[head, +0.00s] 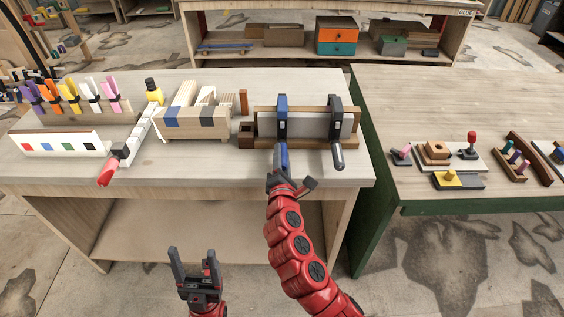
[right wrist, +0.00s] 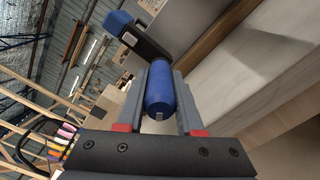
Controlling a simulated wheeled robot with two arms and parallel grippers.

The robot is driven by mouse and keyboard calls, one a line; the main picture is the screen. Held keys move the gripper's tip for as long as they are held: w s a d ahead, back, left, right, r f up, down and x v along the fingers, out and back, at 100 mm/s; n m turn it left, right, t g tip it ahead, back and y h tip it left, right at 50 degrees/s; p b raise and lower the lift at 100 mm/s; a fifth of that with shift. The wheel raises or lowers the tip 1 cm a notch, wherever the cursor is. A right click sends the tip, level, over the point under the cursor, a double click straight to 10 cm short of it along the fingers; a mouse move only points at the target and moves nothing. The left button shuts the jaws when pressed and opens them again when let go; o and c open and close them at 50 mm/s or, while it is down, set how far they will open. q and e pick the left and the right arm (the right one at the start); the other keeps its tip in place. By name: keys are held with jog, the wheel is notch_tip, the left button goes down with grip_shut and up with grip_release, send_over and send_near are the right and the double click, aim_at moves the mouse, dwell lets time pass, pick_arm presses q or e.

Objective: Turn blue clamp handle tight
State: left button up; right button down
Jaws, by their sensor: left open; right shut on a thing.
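The blue clamp (head: 282,115) sits upright on the wooden fixture at the right part of the table. Its blue handle (head: 281,157) points down toward the table's front edge. My right gripper (head: 280,177) is at this handle. In the right wrist view the blue handle (right wrist: 160,88) lies between the two fingers (right wrist: 160,100), and they are shut on it. The clamp's blue end (right wrist: 117,22) shows beyond it. My left gripper (head: 194,272) is open and empty in front of the table, low in the head view.
A dark clamp with a grey handle (head: 338,156) stands just right of the blue one on the same fixture (head: 262,129). A wooden block assembly (head: 190,118) and a rack of coloured clamps (head: 75,110) stand to the left. A second table (head: 440,95) is at right.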

jog(key=shift+f+m+b, duration=0.25)
jog(key=shift+m+b, duration=0.55)
jog(key=shift+m, duration=0.1)
jog(key=m+b, duration=1.8)
jog(key=b, duration=0.1)
jog(key=shift+r+m+b, duration=0.15)
jog(key=shift+m+b, duration=1.7)
jog(key=shift+m, duration=0.55)
jog(key=shift+r, duration=0.1)
jog(key=c, duration=0.5)
grip_release()
jog(key=shift+c, duration=0.2)
jog(key=shift+s, duration=0.1)
